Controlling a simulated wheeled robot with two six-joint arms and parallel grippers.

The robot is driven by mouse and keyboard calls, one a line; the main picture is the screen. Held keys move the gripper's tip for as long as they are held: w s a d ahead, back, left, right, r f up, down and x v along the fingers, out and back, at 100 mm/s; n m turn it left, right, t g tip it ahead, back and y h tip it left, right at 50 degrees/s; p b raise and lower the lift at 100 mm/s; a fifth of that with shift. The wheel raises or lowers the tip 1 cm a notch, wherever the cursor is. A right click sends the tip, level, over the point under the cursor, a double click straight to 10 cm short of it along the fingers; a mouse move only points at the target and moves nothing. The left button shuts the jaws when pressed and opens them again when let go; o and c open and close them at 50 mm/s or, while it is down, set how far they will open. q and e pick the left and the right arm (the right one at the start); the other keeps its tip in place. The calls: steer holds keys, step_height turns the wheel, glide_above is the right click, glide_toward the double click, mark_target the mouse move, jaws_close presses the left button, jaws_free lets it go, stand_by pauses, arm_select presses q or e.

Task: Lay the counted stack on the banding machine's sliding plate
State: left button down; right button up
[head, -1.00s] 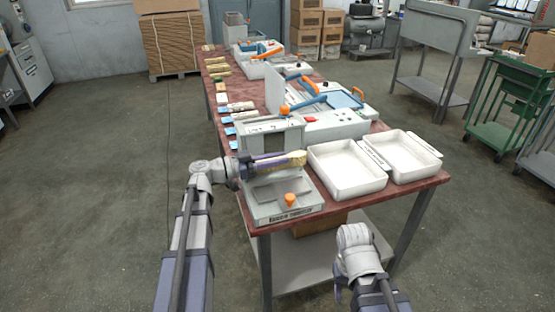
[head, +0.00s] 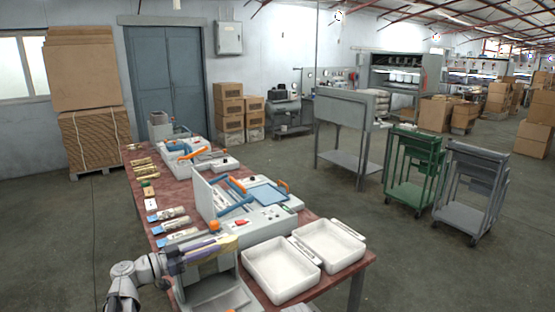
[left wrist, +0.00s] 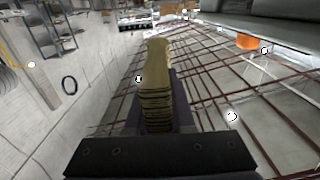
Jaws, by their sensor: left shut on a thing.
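My left gripper (head: 190,255) is shut on a stack of tan wooden spoons (head: 226,243) and holds it level above the nearest grey machine (head: 205,290), which looks like the banding machine. The stack sticks out to the right of the fingers. In the left wrist view the layered stack (left wrist: 157,85) sits between the dark fingers (left wrist: 155,115). The machine's front part runs off the bottom of the head view, and the gripper and stack cover part of its frame. I cannot tell the exact gap to its plate. My right gripper is out of view.
Two white trays (head: 282,272) (head: 330,247) stand right of the machine on the red-brown table (head: 352,268). Behind is a machine with a blue plate (head: 268,194) and orange and blue handles. Spoon bundles and cards (head: 170,215) line the table's left edge.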

arm_select(q)
steer(key=shift+r+p, duration=0.35)
steer(key=shift+r, duration=0.6)
step_height(320, 180, down, 11)
steer(key=b, duration=1.1)
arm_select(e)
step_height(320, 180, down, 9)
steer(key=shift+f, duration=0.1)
arm_select(q)
step_height(320, 180, down, 5)
steer(key=b, duration=0.5)
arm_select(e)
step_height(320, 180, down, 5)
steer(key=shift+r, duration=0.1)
arm_select(q)
step_height(320, 180, down, 4)
steer(key=b, duration=0.4)
steer(key=shift+f, duration=0.2)
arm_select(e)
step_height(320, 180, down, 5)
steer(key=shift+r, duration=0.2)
